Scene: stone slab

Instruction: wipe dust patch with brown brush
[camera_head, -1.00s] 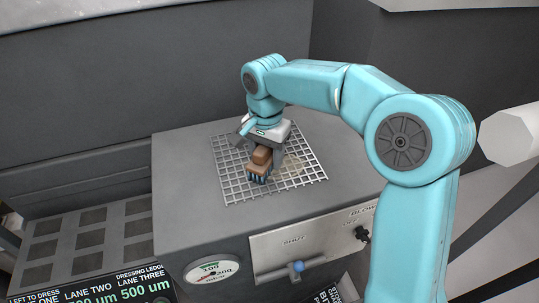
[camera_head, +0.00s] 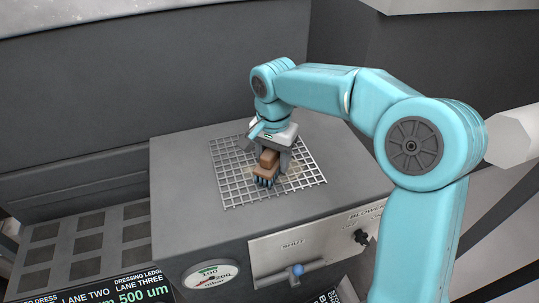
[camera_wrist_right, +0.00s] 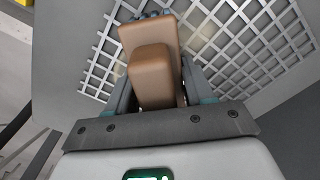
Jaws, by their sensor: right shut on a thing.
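The brown brush (camera_head: 266,170) has a brown block handle and dark bluish bristles pointing down. It is over the white wire grid on top of the grey box, its bristles at or very near the grid. My right gripper (camera_head: 267,154) is shut on the brush's handle from above. The brush also shows between the fingers in the right wrist view (camera_wrist_right: 152,72). A faint tan dust patch (camera_head: 291,176) lies on the grid beside and behind the brush, partly hidden by brush and gripper. My left gripper is not in view.
The white grid (camera_head: 232,190) lies on the grey box (camera_head: 180,190). The box front has a gauge (camera_head: 210,274), a lever with a blue knob (camera_head: 297,270) and a black knob (camera_head: 361,237). A dark wall stands behind. The box top left of the grid is clear.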

